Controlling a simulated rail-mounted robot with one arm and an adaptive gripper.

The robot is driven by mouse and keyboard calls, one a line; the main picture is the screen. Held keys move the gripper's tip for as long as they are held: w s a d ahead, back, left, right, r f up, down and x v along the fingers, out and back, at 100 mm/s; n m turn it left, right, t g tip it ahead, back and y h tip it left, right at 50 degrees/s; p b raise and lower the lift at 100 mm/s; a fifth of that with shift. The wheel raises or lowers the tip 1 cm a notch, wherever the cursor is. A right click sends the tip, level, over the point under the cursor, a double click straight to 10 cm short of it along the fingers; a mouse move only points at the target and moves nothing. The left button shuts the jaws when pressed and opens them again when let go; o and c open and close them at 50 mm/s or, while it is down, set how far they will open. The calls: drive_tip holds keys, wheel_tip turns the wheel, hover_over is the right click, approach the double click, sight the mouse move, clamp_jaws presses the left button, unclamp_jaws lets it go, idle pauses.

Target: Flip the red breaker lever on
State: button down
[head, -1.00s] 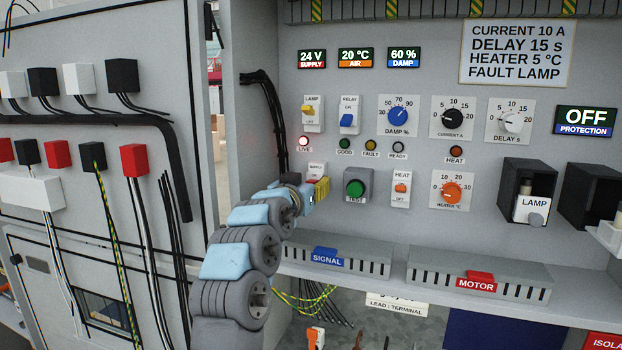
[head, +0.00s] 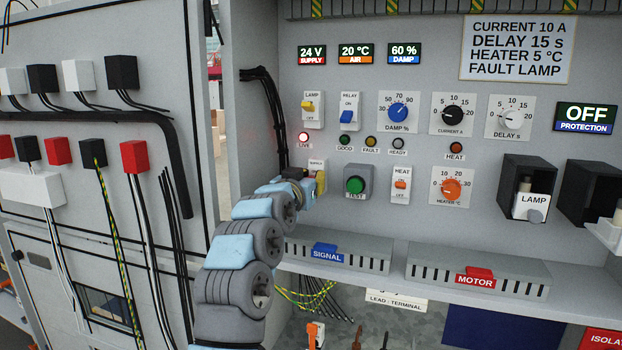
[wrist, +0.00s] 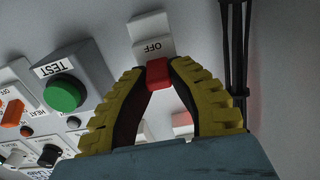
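The red breaker lever (wrist: 158,73) stands on a white plate (wrist: 151,27) in the wrist view, which sees the panel upside down. The letters OFF show on the plate beside the lever. My gripper (wrist: 158,70) has its two yellow ribbed fingers on either side of the lever, with the tips appearing to press on it. In the head view, my gripper (head: 320,182) is at the SUPPLY switch, left of the green TEST button. The lever itself is hidden there behind the gripper; only the SUPPLY label (head: 316,163) shows above.
The green TEST button (head: 355,185) is close on the right, with the HEAT switch (head: 400,184) beyond. The LAMP switch (head: 312,108) and lit LIVE lamp (head: 304,138) are above. Black cables (head: 272,110) run down on the left. The SIGNAL duct (head: 338,253) lies below.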

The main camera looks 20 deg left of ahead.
drive_tip(key=shift+w+d+g, duration=0.1)
drive_tip(key=shift+g, duration=0.2)
drive_tip(key=shift+r+g, duration=0.1)
drive_tip(key=shift+g, duration=0.2)
drive_tip(key=c, duration=0.9)
unclamp_jaws()
drive_tip(key=shift+s+r, duration=0.2)
drive_tip(key=shift+s, duration=0.2)
drive_tip(key=shift+s+r, duration=0.15)
drive_tip(key=shift+s, duration=1.7)
drive_tip(key=shift+s+r, duration=0.15)
drive_tip(key=shift+s, duration=1.7)
drive_tip(key=shift+s+r, duration=0.15)
drive_tip(key=shift+s, duration=1.7)
